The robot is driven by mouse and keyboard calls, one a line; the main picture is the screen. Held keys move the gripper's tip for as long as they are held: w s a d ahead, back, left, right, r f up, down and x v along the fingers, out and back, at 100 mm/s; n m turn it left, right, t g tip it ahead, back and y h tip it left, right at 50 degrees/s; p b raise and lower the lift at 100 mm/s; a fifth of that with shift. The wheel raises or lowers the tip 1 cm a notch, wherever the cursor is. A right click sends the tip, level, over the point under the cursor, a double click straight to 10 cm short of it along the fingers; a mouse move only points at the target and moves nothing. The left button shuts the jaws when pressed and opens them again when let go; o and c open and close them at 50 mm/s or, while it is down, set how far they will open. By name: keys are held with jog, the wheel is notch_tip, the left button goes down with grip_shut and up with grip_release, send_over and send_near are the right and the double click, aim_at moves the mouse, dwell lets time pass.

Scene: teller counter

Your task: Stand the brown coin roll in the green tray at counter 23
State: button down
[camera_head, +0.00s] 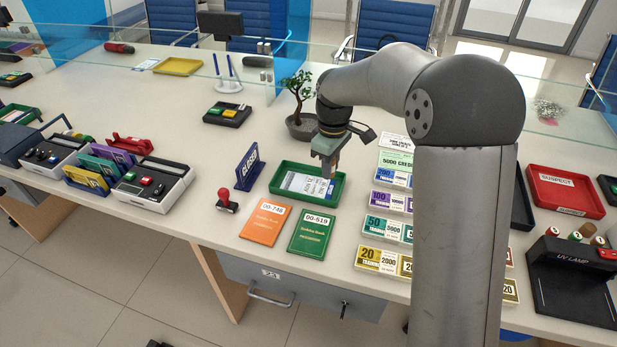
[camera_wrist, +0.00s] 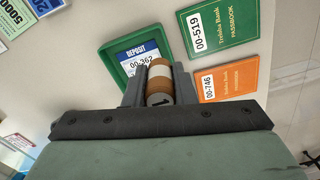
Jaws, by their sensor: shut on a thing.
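The brown coin roll (camera_wrist: 160,86), orange-brown with a pale band, sits between the fingers of my gripper (camera_wrist: 159,78) in the wrist view. My gripper (camera_head: 328,172) is shut on it. In the head view the gripper is over the right part of the green tray (camera_head: 277,188), and the roll cannot be made out there. The tray (camera_wrist: 112,62) holds a deposit slip (camera_head: 304,184), partly covered by the gripper. Whether the roll touches the tray floor or slip cannot be told. The number 23 plate (camera_head: 271,274) is on the drawer below this counter.
A potted bonsai (camera_head: 299,106) stands behind the tray, a blue CLOSED sign (camera_head: 247,167) and red stamp (camera_head: 226,201) to its left. Orange (camera_head: 265,221) and green (camera_head: 312,234) passbooks lie in front. Banknote stacks (camera_head: 388,229) are to its right. Other coin rolls (camera_head: 587,230) are at the UV lamp.

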jog(key=p, duration=0.1)
send_over(308, 185)
jog(key=f, duration=0.6)
jog(key=shift+s+d, duration=0.4)
jog(key=shift+w+a+f, duration=0.2)
jog(key=shift+f, duration=0.2)
jog(key=shift+w+a+f, duration=0.2)
jog(key=shift+f, duration=0.2)
notch_tip(308, 185, down, 3)
jog(key=shift+r, duration=0.1)
jog(key=c, duration=1.2)
grip_release()
